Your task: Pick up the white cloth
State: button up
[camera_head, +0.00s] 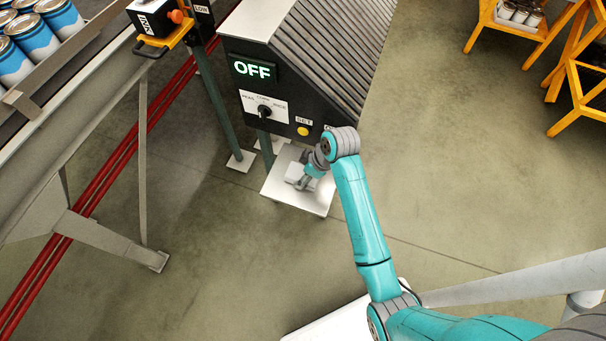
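A small white shape, apparently the white cloth (294,171), lies on a white square plate (298,200) below the dark control box. My gripper (303,184) is right at the cloth, over its right side or touching it. My wrist partly hides the gripper and the cloth. The fingers are too small to tell whether they are open or shut, or whether they hold the cloth.
The box, with a lit OFF display (253,69), a rotary knob (264,112) and a yellow button (303,131), stands just behind the plate. A conveyor with blue-white cans (32,38) runs along the left. Yellow stands (509,35) are at the upper right. Open floor lies right of the plate.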

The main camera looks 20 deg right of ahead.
jog(key=shift+c, duration=1.3)
notch_tip(320, 180, up, 10)
jog(key=shift+r, duration=0.25)
